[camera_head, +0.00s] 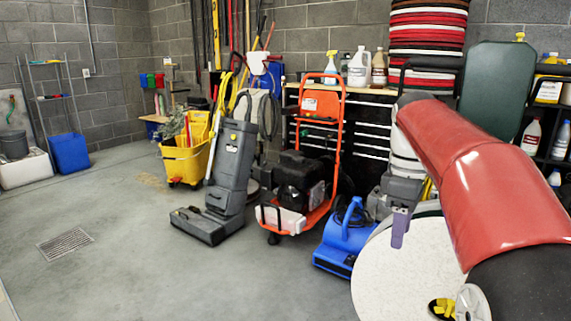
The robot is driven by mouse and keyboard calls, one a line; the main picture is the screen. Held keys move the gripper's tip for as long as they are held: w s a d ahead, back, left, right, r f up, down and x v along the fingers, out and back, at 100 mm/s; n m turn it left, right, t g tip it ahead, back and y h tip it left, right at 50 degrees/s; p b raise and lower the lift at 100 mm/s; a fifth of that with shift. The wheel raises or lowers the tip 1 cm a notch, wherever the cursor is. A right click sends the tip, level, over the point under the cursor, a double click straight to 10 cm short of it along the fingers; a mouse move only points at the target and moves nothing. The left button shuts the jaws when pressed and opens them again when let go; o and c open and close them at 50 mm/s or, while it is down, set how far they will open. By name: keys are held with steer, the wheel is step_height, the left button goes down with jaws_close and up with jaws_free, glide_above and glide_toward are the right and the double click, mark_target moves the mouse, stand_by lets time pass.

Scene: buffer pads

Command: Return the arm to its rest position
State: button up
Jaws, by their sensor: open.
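My red arm (478,175) reaches in from the lower right and bends down at its far end. My gripper (400,238) hangs below the light wrist section, with its fingers pointing down. It is open, and I see nothing held in it. Only one purple-grey finger shows clearly. It overlaps the edge of a white, speckled round surface (410,275) in the picture. I cannot tell the gap between them. A tall stack of red, black and white buffer pads (428,35) stands behind the arm.
A blue floor blower (345,240), an orange-framed machine (322,150), a grey floor scrubber (233,160) and a yellow mop bucket (184,163) stand left of my arm. Bottles line the bench behind. A dark green panel (495,90) stands beyond the arm. Open floor lies at left.

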steer(key=s+a+f+m+t, duration=0.3)
steer(key=s+f+m, duration=0.2)
steer(key=s, duration=0.4)
steer(key=s+a+f+m+t, duration=0.3)
steer(key=s+f+m, duration=0.3)
steer(key=s+f, duration=0.2)
steer(key=shift+s+a+f, duration=0.2)
steer(key=shift+s+a, duration=0.05)
steer(key=shift+s, duration=1)
